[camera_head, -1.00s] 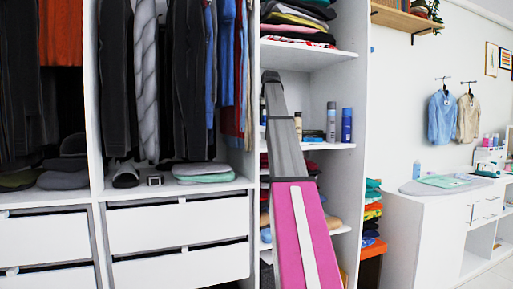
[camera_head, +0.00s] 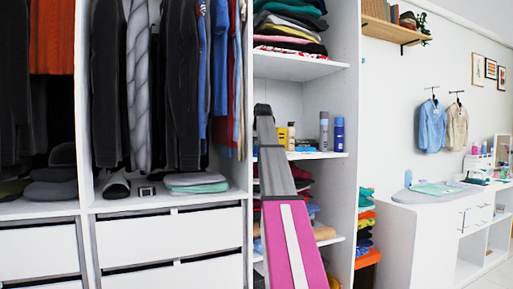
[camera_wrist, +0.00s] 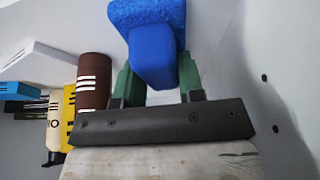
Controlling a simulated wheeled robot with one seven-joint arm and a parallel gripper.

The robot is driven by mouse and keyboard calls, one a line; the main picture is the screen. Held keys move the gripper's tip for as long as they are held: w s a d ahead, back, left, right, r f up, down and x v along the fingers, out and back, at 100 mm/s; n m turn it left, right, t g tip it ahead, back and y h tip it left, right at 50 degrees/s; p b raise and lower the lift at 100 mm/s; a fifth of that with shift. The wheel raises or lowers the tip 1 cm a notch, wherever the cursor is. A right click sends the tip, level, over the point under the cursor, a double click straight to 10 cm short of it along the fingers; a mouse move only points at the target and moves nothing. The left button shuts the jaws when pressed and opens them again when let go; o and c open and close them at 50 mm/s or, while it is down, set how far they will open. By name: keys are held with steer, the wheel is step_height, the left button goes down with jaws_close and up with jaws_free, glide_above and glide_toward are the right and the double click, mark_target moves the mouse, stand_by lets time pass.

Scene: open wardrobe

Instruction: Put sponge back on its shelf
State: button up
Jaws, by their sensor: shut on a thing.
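A blue sponge (camera_wrist: 158,60) is held between the two green fingers of my gripper (camera_wrist: 150,82) in the wrist view. It sticks out past the fingertips. My gripper is shut on it. In the head view my grey and pink arm reaches toward the right-hand shelf column, and its own links hide the gripper and the sponge. The middle shelf (camera_head: 318,156) there bears bottles and small boxes.
In the wrist view a brown can (camera_wrist: 95,80) is close to the left of the fingers, with a yellow item (camera_wrist: 68,105) beyond it. A side wall (camera_wrist: 275,80) is on the right. In the head view, spray cans (camera_head: 339,134) stand at the shelf's right; folded clothes fill the shelf above.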

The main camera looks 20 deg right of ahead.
steer(key=o, duration=1)
steer(key=v, duration=1.2)
steer(key=shift+s, duration=0.1)
